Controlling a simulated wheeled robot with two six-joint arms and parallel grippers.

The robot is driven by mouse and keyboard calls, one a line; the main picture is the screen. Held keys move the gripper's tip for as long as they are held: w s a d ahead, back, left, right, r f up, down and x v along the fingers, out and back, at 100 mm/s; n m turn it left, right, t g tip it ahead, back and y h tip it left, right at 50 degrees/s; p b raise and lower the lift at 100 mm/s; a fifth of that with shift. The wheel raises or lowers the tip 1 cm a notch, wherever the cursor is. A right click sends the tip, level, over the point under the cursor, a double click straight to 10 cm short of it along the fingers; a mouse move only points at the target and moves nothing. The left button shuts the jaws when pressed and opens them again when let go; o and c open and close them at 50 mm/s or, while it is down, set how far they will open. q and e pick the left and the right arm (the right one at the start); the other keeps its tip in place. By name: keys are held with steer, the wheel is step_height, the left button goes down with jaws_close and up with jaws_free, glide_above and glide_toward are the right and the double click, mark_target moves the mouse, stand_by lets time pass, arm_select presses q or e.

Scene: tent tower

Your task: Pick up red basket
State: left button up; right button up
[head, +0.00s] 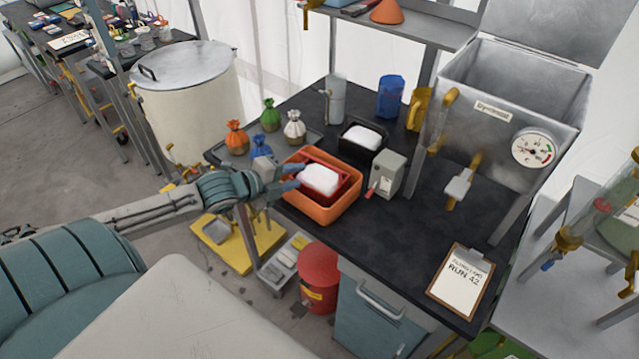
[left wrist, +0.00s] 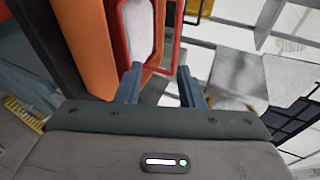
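The red basket (head: 350,181), with a white block (head: 319,179) in it, sits inside an orange bin (head: 318,213) on the dark workbench. My left gripper (head: 296,176) is at the left side of the basket, its fingers reaching over the bin's edge. In the left wrist view the two fingers of my left gripper (left wrist: 160,88) are spread apart, with part of the red basket (left wrist: 158,45) beyond and between them. I cannot tell whether they touch it. The orange bin (left wrist: 92,45) also shows there. My right gripper is not in view.
Several tied sacks, such as the blue one (head: 261,146), stand left of the bin. A black tray (head: 345,149) and a grey box with a red lever (head: 386,173) stand close behind and right. A clipboard (head: 461,282) lies near the front. The bench between is clear.

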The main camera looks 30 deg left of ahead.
mark_target(319, 161)
arm_select(q)
steer(key=shift+w+a+r+m+h, duration=0.3)
steer(key=shift+w+r+m, duration=0.3)
steer(key=shift+r, duration=0.15)
steer(key=b+x, duration=0.2)
steer(key=x, duration=0.2)
steer(key=shift+w, duration=0.15)
steer(key=shift+w+d+f, duration=0.1)
steer(key=shift+w+d, duration=0.1)
steer(key=shift+w, duration=0.7)
steer(key=p+x, duration=0.2)
steer(key=x, duration=0.1)
steer(key=shift+a, duration=0.1)
steer(key=shift+x, duration=0.8)
steer(key=shift+f, duration=0.1)
